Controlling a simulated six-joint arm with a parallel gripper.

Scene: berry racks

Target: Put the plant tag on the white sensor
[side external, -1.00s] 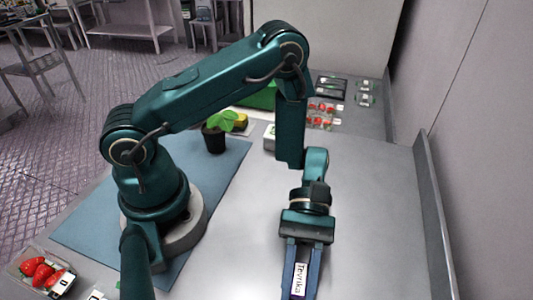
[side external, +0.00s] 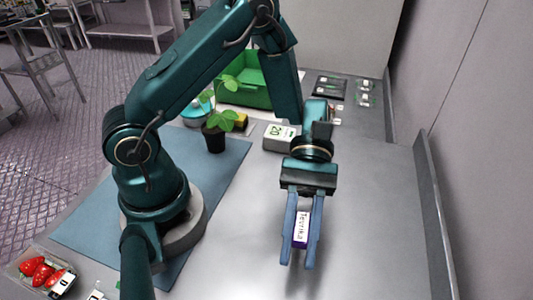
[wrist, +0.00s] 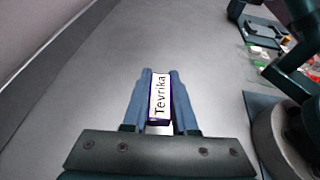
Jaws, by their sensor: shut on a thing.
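The plant tag, a small purple-edged block with a white face reading "Tevrika" (side external: 301,231), is between the blue fingers of my gripper (side external: 301,258). My gripper is shut on it, fingers pointing toward the camera side, with bare grey bench below. The wrist view shows the tag (wrist: 158,98) between the fingers, its lettering facing up. A white box with a dark "20" on its top (side external: 280,137), which looks like the white sensor, stands on the bench behind my gripper and to its left, clear of the tag.
A potted plant (side external: 215,138) stands on the blue mat (side external: 95,215), near a green crate (side external: 245,92). A black tray (side external: 330,87) and small clear packs (side external: 363,97) lie at the back right. A strawberry punnet (side external: 40,272) is front left. The right bench is clear.

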